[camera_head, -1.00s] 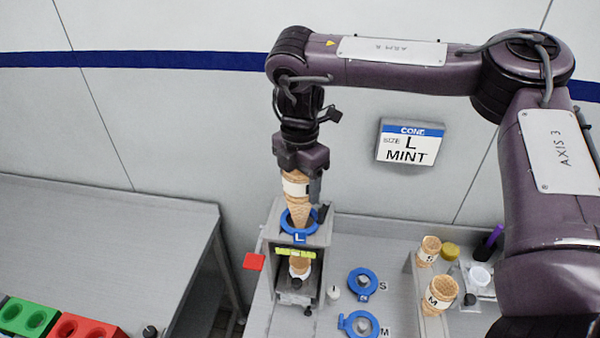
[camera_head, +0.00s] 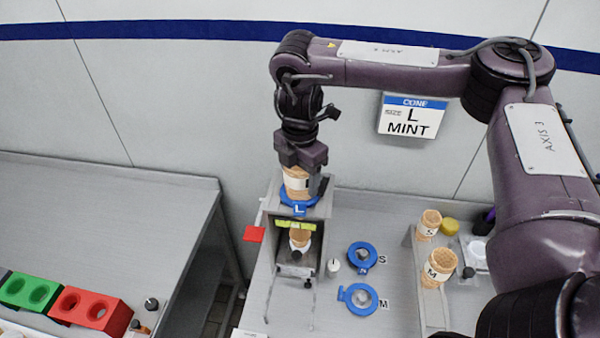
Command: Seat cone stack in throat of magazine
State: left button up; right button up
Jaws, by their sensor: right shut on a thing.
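My right gripper (camera_head: 302,170) is shut on the cone stack (camera_head: 295,184), a tan waffle stack with a white label band. The stack stands upright in the blue ring marked L (camera_head: 300,209) at the top of the grey magazine (camera_head: 326,205). Its lower part is hidden inside the throat, and the gripper sits just above the ring. I cannot tell whether the stack rests on anything inside. A cone tip (camera_head: 300,238) shows in the opening below the ring. My left gripper is not in view.
Blue rings S (camera_head: 362,255) and M (camera_head: 358,299) lie right of the magazine. Cone stacks S (camera_head: 428,226) and M (camera_head: 438,267) stand in a rack further right. A wall sign (camera_head: 411,116) reads L MINT. Green (camera_head: 30,290) and red (camera_head: 92,309) holed blocks sit at the lower left.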

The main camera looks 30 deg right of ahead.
jog(key=o, duration=0.8)
jog(key=shift+o, duration=0.2)
jog(key=shift+r, duration=0.1)
jog(key=shift+r, duration=3.8)
